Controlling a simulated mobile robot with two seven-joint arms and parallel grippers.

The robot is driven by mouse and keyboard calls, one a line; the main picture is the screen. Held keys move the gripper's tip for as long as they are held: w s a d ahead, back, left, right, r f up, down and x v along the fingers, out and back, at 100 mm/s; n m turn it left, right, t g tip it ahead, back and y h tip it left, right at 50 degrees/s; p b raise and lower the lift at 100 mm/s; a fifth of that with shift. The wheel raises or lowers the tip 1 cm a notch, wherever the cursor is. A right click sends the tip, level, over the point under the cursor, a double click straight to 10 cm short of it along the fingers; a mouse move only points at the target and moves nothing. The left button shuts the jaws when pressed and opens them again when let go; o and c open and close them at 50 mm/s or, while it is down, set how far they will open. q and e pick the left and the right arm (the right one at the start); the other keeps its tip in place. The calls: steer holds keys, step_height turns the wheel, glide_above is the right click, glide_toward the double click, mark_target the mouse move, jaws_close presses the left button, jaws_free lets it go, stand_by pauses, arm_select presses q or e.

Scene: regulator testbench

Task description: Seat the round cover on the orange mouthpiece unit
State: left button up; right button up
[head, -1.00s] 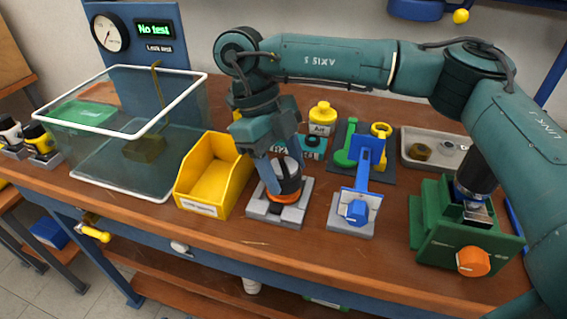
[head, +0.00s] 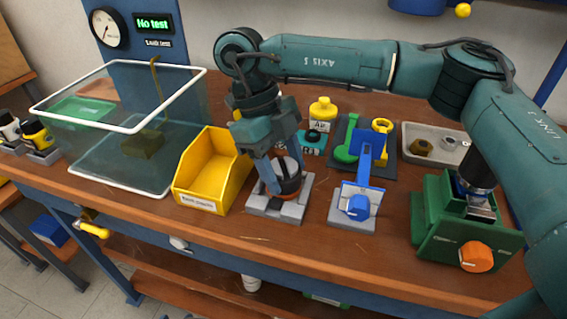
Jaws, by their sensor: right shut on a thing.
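The orange mouthpiece unit (head: 291,199) sits in a grey block-like holder (head: 262,208) near the table's front edge, with only a narrow orange edge showing. A dark round piece, seemingly the cover (head: 290,184), is on top of it between my fingers. My right gripper (head: 282,187) points down and is shut on this dark piece. The fingers hide much of it, so I cannot tell whether the cover lies flush. My left gripper is out of view.
A yellow bin (head: 190,198) stands close left of the holder, and a blue clamp fixture (head: 358,203) close right. A clear tank (head: 95,165) is at the left. A green vise (head: 440,222) holds a dark cylinder at the right. A grey tray (head: 409,150) is behind.

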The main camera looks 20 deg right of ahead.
stand_by(0.3)
steer(key=o, duration=1.5)
steer(key=shift+r+p, duration=2.7)
steer(key=shift+r, duration=1.35)
